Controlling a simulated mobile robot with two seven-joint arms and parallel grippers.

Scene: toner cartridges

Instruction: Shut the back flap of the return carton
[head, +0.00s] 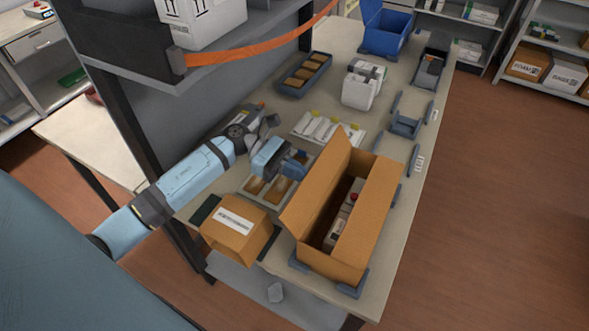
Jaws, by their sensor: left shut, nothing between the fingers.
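The return carton (370,225) is a brown open-topped box at the near end of the table. A flap at its far end (336,152) stands up, and a long left-side flap (302,205) leans outward. Inside lie dark and grey items, one with a red spot (354,197); the shaded bottom is hard to make out. My left gripper (299,161) is shut and empty, to the left of the far flap and above the tray area. It appears apart from the carton. My right gripper is not in view.
A closed labelled carton (238,228) stands left of the return carton. Blue-grey holders (407,124) line the right edge. White packs (315,128), a white container (360,88) and a blue bin (386,30) stand farther back. A shelf post (125,120) rises at left.

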